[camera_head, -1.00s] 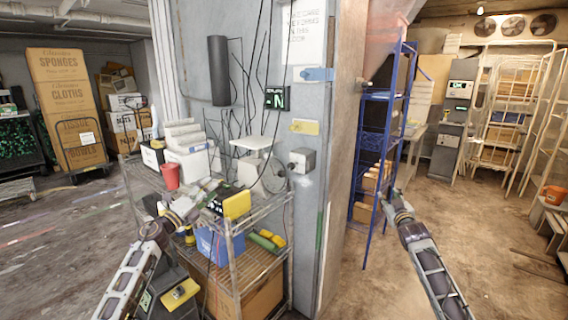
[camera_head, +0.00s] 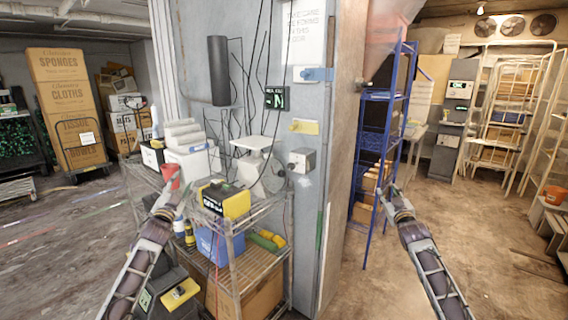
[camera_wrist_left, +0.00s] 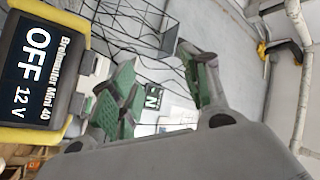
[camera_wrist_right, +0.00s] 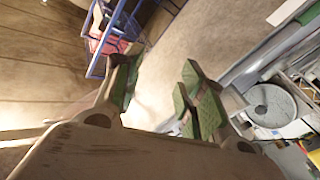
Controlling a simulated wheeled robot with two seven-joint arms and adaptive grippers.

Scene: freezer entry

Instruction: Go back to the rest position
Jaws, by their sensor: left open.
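My left gripper (camera_head: 172,187) is raised over the left side of the wire cart, in front of the red cup, and empty. In the left wrist view its green-padded fingers (camera_wrist_left: 163,85) stand apart. A yellow and black device (camera_head: 226,198) sits on the cart's top shelf to the right of that gripper, apart from it. In the left wrist view the device (camera_wrist_left: 40,65) reads "OFF 12 V". My right gripper (camera_head: 388,192) is in front of the blue shelf rack at the right. In the right wrist view its fingers (camera_wrist_right: 160,90) are apart with nothing between them.
The wire cart (camera_head: 262,212) stands against the grey wall with a red cup (camera_head: 170,172) and white boxes on top. A blue bin (camera_head: 212,243) is below. The blue ladder-like rack (camera_head: 376,150) stands behind my right gripper. Floor is open at left and right.

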